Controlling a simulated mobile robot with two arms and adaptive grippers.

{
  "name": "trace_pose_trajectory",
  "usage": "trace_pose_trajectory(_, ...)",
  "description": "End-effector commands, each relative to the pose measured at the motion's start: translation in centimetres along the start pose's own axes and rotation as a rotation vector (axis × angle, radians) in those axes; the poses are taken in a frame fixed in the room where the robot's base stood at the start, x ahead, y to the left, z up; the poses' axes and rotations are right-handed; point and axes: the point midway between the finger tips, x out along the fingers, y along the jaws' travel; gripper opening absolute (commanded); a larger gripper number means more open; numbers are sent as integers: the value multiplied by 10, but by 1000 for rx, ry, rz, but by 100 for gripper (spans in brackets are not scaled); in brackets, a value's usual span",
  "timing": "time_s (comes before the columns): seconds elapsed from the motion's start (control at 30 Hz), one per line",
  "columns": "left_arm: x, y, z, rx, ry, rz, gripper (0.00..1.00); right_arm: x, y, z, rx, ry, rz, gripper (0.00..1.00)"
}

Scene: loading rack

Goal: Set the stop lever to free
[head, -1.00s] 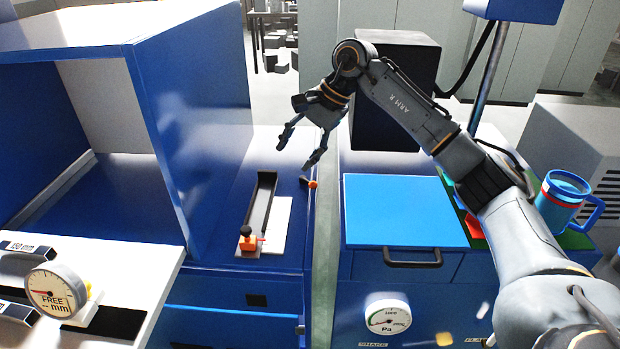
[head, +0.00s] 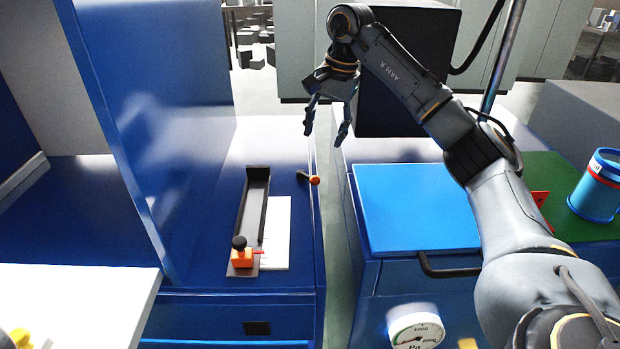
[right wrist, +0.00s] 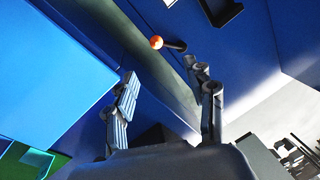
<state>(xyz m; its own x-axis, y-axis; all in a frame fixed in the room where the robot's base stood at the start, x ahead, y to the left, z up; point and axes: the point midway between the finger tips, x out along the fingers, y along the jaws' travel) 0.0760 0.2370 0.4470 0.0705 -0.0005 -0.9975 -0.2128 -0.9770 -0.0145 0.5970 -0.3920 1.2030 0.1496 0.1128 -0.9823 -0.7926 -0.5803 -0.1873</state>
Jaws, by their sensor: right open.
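A short black lever with an orange ball knob (head: 315,180) sits at the right edge of the blue bench top, its knob toward the gap. It also shows in the right wrist view (right wrist: 156,42), ahead of the fingers. I take it as the stop lever; no free mark can be read beside it. My right gripper (head: 325,138) is open and empty, fingers pointing down, beyond the lever and apart from it. In the right wrist view its spread fingers (right wrist: 168,80) hold nothing. My left gripper is not in view.
On the bench, a grey channel (head: 256,205) has an orange block with a black knob (head: 242,258) at its near end. A tall blue panel (head: 165,130) stands left. Across a narrow gap is a cabinet with a light blue top (head: 415,205). A black box (head: 400,80) stands behind.

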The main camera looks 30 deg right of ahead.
Motion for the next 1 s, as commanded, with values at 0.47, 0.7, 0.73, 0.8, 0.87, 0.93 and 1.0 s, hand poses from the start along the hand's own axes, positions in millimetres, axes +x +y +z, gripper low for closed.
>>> trace_pose_trajectory(0.47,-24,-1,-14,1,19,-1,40,90,0,1,0,-3,2,55)
trace_pose_trajectory(0.7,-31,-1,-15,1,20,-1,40,122,0,1,-1,-2,0,55)
trace_pose_trajectory(0.73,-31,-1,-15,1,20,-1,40,124,0,1,-1,-1,0,55)
trace_pose_trajectory(0.8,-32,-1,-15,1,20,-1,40,128,0,0,-1,0,-1,55)
trace_pose_trajectory(0.87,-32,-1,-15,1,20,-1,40,129,0,0,-1,1,-2,55)
trace_pose_trajectory(0.93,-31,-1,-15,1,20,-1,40,130,0,0,-1,1,-2,55)
trace_pose_trajectory(1.0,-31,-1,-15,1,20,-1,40,130,0,0,-1,1,-2,55)
